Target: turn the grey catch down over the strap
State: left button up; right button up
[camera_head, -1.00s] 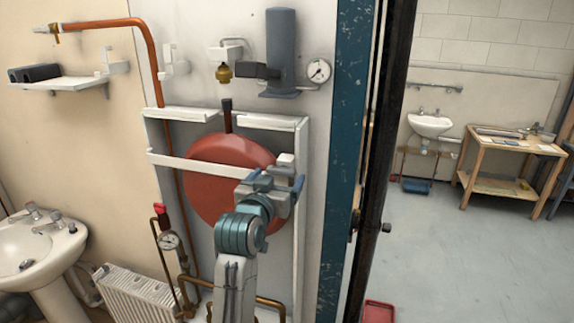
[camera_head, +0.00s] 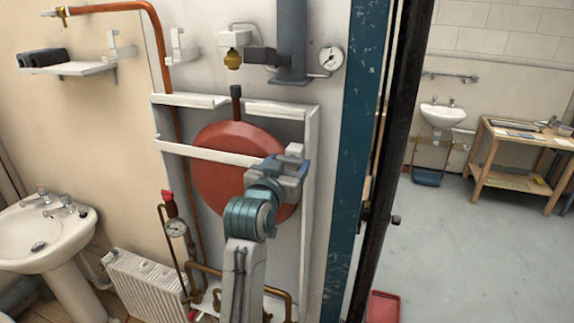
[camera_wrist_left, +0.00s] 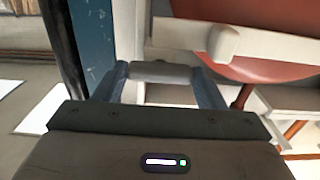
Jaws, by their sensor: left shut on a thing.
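The white strap (camera_head: 212,153) runs across the red round vessel (camera_head: 213,140) in a recess; it also shows in the left wrist view (camera_wrist_left: 262,42). My left gripper (camera_head: 290,167) is at the strap's right end, in front of the recess's right edge. In the left wrist view its two blue fingers (camera_wrist_left: 161,82) are shut on the grey catch (camera_wrist_left: 160,72), a short bar spanning between them. A pale block (camera_head: 294,149) shows just above the fingers in the head view. The gripper hides most of the catch there, and whether it touches the strap cannot be told.
The white recess frame (camera_head: 312,190) stands close on the right, with the blue door post (camera_head: 355,140) beyond it. A pressure gauge (camera_head: 331,57) and grey cylinder (camera_head: 292,40) are above. Copper pipes and a small gauge (camera_head: 176,228) are lower left.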

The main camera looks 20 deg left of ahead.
pick_arm(q)
jog(key=shift+m, duration=0.3)
jog(key=m, duration=0.3)
jog(key=shift+m, duration=0.3)
jog(key=m, duration=0.4)
jog(key=shift+m, duration=0.3)
jog(key=m, duration=0.9)
jog(key=shift+r, duration=0.1)
jog(key=o, duration=0.9)
jog(key=shift+o, duration=0.4)
jog(key=shift+w, duration=0.2)
jog(key=shift+f, duration=0.2)
